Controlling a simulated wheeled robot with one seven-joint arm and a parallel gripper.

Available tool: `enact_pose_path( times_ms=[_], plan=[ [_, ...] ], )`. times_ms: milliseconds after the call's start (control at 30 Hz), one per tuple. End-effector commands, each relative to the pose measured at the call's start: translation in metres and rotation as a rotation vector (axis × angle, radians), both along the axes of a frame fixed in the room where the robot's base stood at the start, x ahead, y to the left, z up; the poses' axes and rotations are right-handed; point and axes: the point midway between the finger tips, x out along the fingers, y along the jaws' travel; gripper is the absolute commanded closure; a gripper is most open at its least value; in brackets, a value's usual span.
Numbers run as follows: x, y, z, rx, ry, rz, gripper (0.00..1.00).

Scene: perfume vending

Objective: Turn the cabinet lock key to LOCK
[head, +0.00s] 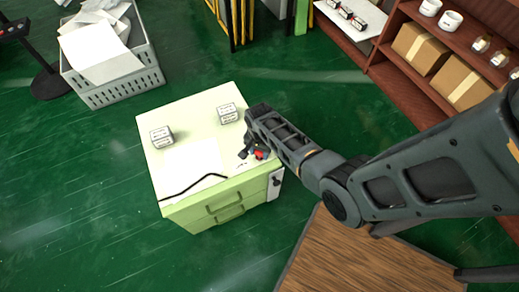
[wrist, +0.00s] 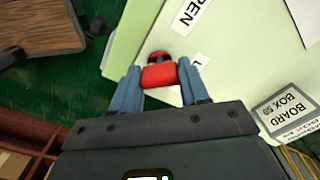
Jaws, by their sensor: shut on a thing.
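The red key (wrist: 159,76) sits between the two blue-grey fingers of my gripper (wrist: 160,84) in the wrist view, and the jaws are shut on it. A dark round part shows just beyond the red grip. The label with the letters "PEN" (wrist: 188,14) lies up and right of the key. A second label, showing an "L" (wrist: 200,60), is mostly hidden by the right finger. In the head view, my gripper (head: 255,152) is at the right edge of the pale green cabinet top (head: 190,112), with the red key (head: 260,154) partly visible. The key's exact angle is unclear.
Two small boxes (head: 162,137) (head: 228,113) stand on the cabinet top, beside a white sheet and a black cable (head: 190,188). A wooden surface (head: 350,260) is in front right, shelves (head: 410,50) behind right, and a paper-filled crate (head: 120,85) back left. The green floor is open at left.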

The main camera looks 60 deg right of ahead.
Motion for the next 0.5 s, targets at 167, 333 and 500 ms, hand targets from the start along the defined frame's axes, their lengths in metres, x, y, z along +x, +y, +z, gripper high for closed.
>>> enact_pose_path(
  times_ms=[167, 333, 500],
  plan=[
    [0.0001, 0.0007, 0.0011, 0.001, 0.000, -0.165, 0.86],
    [0.0004, 0.0004, 0.0011, 0.000, 0.000, -0.323, 0.86],
    [0.0001, 0.0002, 0.0009, 0.000, 0.001, -0.466, 0.86]
  ],
)
